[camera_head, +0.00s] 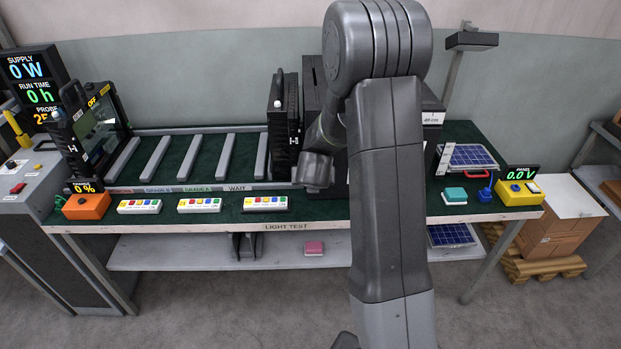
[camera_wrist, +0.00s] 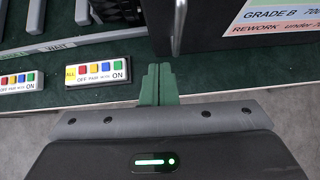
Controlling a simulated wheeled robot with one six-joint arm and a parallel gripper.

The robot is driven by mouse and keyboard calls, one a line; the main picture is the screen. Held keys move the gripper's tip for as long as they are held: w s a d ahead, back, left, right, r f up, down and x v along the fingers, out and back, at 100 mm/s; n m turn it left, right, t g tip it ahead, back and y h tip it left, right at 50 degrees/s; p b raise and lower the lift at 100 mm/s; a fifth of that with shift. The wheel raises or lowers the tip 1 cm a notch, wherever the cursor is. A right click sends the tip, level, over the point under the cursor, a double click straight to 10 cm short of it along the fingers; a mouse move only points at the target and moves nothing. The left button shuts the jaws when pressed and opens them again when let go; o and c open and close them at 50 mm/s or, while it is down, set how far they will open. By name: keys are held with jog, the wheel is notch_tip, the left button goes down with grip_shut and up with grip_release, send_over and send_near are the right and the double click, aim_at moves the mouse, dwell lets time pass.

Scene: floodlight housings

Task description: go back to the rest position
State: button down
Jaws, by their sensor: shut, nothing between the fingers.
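My gripper (camera_wrist: 158,85) shows in the wrist view with its green fingers together and nothing between them. It hangs over the front edge of the green bench top, right of a button strip (camera_wrist: 97,72) and in front of a black box (camera_wrist: 215,22). In the head view my arm rises through the middle and bends down to the left over the bench. The fingers themselves are hidden there behind my arm.
The bench (camera_head: 290,226) holds several button strips, a rack of slots, a floodlight housing (camera_head: 284,120) in the WAIT slot and another (camera_head: 75,137) at left. A solar panel (camera_head: 470,156) and a yellow meter (camera_head: 517,192) stand at right.

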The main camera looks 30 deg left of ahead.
jog(key=v, duration=0.5)
jog(key=shift+p, duration=0.35)
jog(key=shift+f, duration=0.15)
